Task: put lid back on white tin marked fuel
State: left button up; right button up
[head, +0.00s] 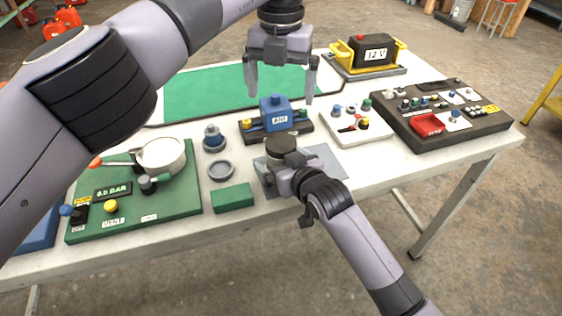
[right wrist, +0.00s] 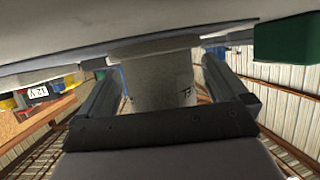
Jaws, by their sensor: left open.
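A tin with a dark round top (head: 281,146) stands on a grey mat at the middle of the bench. In the right wrist view it is a pale upright cylinder (right wrist: 158,80) with partly hidden dark lettering. My right gripper (head: 283,168) is around the tin from the front; its fingers (right wrist: 165,75) stand on both sides with slim gaps showing, so it looks open. A grey, shallow, round piece with a raised rim (head: 221,170), possibly the lid, lies left of the tin. My left gripper (head: 281,92) is open and empty, pointing down above the blue block.
A blue block on a dark base (head: 276,115) stands behind the tin. A round blue-grey knob (head: 214,138) and a green block (head: 233,197) flank the round piece. A green panel with a gauge (head: 125,215) lies left; a white switch plate (head: 357,128) lies right.

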jog(key=shift+p+v, duration=0.3)
jog(key=shift+v, duration=3.25)
